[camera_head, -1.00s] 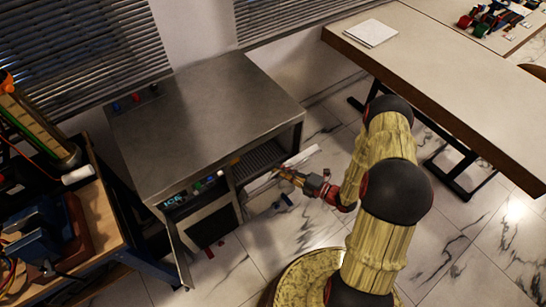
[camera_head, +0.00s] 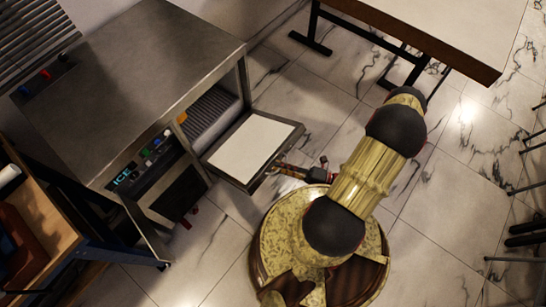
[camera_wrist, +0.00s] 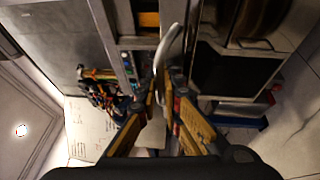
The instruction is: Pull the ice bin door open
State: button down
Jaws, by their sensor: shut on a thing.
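The ice bin door (camera_head: 252,148) stands open from the grey metal machine (camera_head: 130,75), its pale inner panel facing up in the head view. Behind it, the opening shows a slatted interior (camera_head: 211,112). My gripper (camera_head: 282,170) is at the door's outer edge, where the door and arm partly hide the contact. In the wrist view, a curved pale handle (camera_wrist: 168,45) runs down between the yellowish fingers of my gripper (camera_wrist: 163,98), which is shut on it.
An ICE-labelled control panel (camera_head: 145,165) is on the machine's front. Another metal panel (camera_head: 146,230) stands out at its lower left. A wooden bench (camera_head: 40,235) is at left, a long table (camera_head: 445,30) at upper right.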

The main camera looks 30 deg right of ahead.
jog(key=s+d+f+n+t+y+b, duration=0.1)
jog(key=s+f+b, duration=0.1)
jog(key=f, duration=0.5)
jog(key=shift+s+f+t+y, duration=0.3)
jog(key=shift+s+f+y, duration=0.1)
jog(key=shift+s, duration=0.3)
jog(key=c, duration=2.2)
grip_release()
jog(key=v, duration=1.2)
